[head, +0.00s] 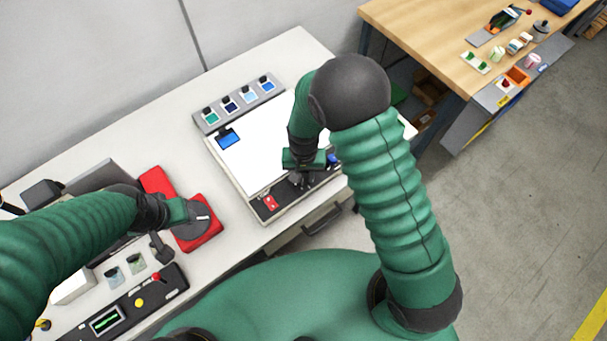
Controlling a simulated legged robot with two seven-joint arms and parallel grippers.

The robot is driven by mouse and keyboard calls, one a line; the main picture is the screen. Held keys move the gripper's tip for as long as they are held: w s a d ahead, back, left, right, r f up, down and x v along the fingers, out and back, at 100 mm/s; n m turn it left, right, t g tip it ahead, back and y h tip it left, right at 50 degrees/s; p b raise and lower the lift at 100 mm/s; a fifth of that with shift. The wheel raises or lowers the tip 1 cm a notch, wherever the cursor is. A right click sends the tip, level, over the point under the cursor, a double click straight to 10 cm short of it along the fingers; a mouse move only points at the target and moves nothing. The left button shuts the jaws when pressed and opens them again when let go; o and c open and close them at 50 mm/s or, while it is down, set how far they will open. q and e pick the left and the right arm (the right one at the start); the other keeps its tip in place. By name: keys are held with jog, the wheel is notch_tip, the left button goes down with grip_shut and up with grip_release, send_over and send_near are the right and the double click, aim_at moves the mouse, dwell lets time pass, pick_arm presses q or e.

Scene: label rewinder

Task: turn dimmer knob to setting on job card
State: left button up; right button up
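A white light panel (255,155) sits on the bench with a small blue card or display (229,139) at its back-left corner. Along its front edge runs a dark control strip (285,198) with a red switch (270,202) at the left end. A small blue part (333,159) shows near the strip's right end. My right gripper (301,181) points down over the middle of the strip and hides what lies under it. I cannot make out the dimmer knob or any writing on a job card. My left gripper (178,212) is beside a grey disc on a red base. Both finger gaps are unclear.
A grey rack with several colored-top pots (239,104) stands behind the panel. The red base (205,238) and a black control box (120,308) lie at left. A wooden table (440,40) stands at the back right. Bare bench lies left of the panel.

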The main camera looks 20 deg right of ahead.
aim_at(303, 177)
jog(key=o, duration=0.4)
jog(key=shift+w+r, duration=0.1)
jog(key=shift+w, duration=0.1)
jog(key=shift+o, duration=0.2)
jog(key=shift+s, duration=0.1)
notch_tip(303, 177, up, 17)
jog(key=b, duration=0.2)
jog(key=shift+f, duration=0.2)
